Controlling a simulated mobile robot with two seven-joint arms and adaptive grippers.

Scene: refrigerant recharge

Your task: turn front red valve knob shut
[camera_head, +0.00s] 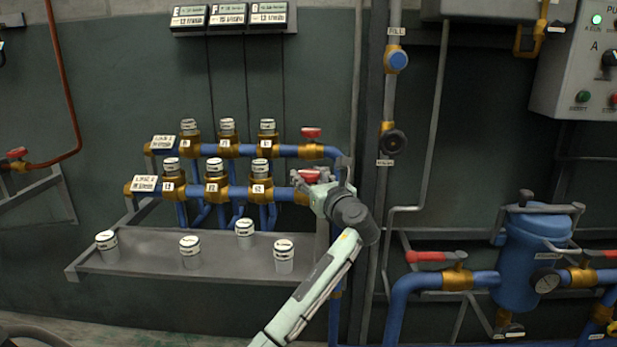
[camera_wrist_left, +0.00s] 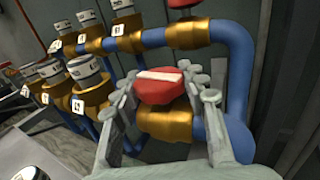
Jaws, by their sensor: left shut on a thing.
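The front red valve knob (camera_wrist_left: 160,86) sits on a brass valve body (camera_wrist_left: 165,122) at the right end of the front blue manifold pipe. A pale stripe crosses its top. It also shows in the head view (camera_head: 309,176), partly covered by my gripper. My left gripper (camera_wrist_left: 161,88) has a finger on each side of the knob and is shut on it; it also shows in the head view (camera_head: 312,182). The rear red valve knob (camera_head: 311,132) stands behind, on the rear pipe, with no gripper on it. My right gripper is in neither view.
Two rows of brass valves with white-topped caps (camera_head: 212,168) line the blue pipes left of the knob. A metal shelf (camera_head: 140,262) below holds several white canisters (camera_head: 190,253). A grey vertical pipe (camera_head: 375,250) stands close right of my left wrist.

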